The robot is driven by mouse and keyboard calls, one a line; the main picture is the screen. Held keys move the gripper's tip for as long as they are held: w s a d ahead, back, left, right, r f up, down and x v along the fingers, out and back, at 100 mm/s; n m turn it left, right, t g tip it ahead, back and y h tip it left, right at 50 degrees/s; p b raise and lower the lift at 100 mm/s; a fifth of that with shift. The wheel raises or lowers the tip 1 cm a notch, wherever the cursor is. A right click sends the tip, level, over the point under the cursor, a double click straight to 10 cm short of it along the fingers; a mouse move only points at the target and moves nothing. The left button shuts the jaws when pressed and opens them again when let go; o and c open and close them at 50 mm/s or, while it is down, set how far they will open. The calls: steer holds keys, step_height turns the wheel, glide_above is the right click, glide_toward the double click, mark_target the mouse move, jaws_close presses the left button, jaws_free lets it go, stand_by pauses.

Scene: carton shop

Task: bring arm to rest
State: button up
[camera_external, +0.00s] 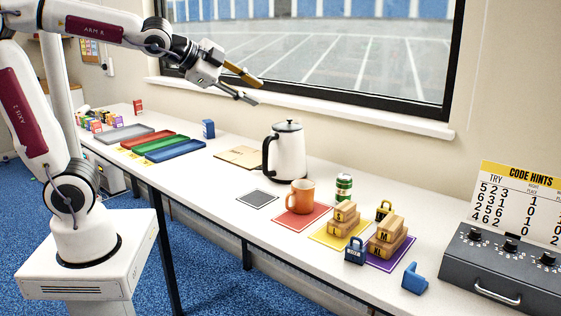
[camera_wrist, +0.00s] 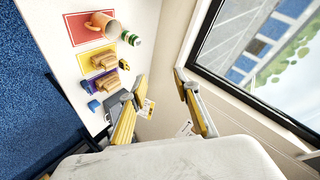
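My gripper (camera_external: 250,87) is raised well above the table, in front of the window in the external view. Its two fingers are spread apart with nothing between them. In the wrist view my gripper (camera_wrist: 163,105) also shows open and empty, with its yellow-padded fingers apart. My arm reaches out from its base at the left of the external view.
Below stand a white kettle (camera_external: 290,152), an orange mug (camera_external: 300,197) on a red mat, a green can (camera_external: 344,187), wooden blocks (camera_external: 388,236) and padlocks (camera_external: 355,250). A grey code box (camera_external: 500,270) is at right. Colored trays (camera_external: 160,144) lie left. The air around my gripper is free.

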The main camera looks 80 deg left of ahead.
steer(key=s+d+f+n+g+h, duration=0.2)
steer(key=s+d+f+n, duration=0.1)
steer(key=s+d+f, duration=0.3)
steer(key=s+d+f+n+g+h, duration=0.2)
steer(key=s+d+f, duration=0.4)
steer(key=s+d, duration=0.4)
steer(key=s+n+h, duration=0.1)
steer(key=s, duration=0.3)
steer(key=shift+s+d+f+g, duration=0.25)
steer(key=shift+d+f+g, duration=0.1)
steer(key=shift+g, duration=0.05)
